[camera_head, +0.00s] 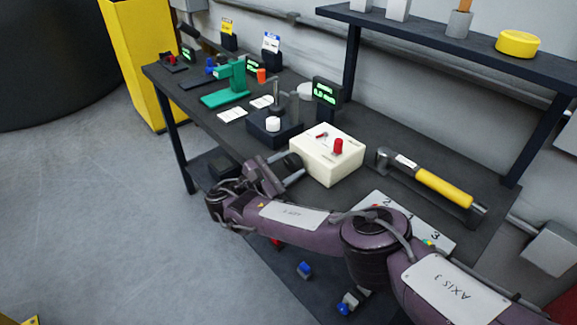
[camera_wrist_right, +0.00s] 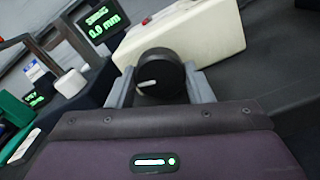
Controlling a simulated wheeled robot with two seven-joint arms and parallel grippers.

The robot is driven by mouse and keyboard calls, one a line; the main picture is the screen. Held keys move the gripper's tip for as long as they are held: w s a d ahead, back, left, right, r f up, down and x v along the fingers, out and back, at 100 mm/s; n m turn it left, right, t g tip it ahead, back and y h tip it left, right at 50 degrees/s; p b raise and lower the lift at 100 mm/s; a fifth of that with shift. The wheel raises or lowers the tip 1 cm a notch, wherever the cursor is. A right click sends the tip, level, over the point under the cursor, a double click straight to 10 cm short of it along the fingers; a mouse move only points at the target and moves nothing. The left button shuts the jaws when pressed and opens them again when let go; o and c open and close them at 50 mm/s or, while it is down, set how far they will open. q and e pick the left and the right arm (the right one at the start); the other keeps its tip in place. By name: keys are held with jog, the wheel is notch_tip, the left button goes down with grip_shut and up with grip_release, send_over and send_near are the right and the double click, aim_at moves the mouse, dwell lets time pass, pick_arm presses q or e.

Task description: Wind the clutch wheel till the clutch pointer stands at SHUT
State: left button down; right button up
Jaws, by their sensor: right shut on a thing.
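A cream box (camera_head: 327,156) stands on the dark bench, with a red post (camera_head: 338,147) and a small red pointer (camera_head: 322,136) on top. Any lettering by the pointer is too small to read. A round black wheel (camera_head: 293,160) sits on the box's near left side. In the wrist view the wheel (camera_wrist_right: 158,76) shows a white mark pointing left. My right gripper (camera_head: 289,168) is shut on it, with one grey finger on each side in the wrist view (camera_wrist_right: 158,88). My left gripper is not in view.
A hammer with a yellow handle (camera_head: 443,187) lies right of the box. A dark stand with a white knob (camera_head: 273,124) and a green press (camera_head: 229,87) stand to the left. A green-lit display (camera_head: 325,94) stands behind. A numbered plate (camera_head: 440,234) lies beyond my right arm.

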jog(key=o, duration=1)
jog(key=shift+b+v, duration=0.8)
jog(key=shift+v, duration=3.2)
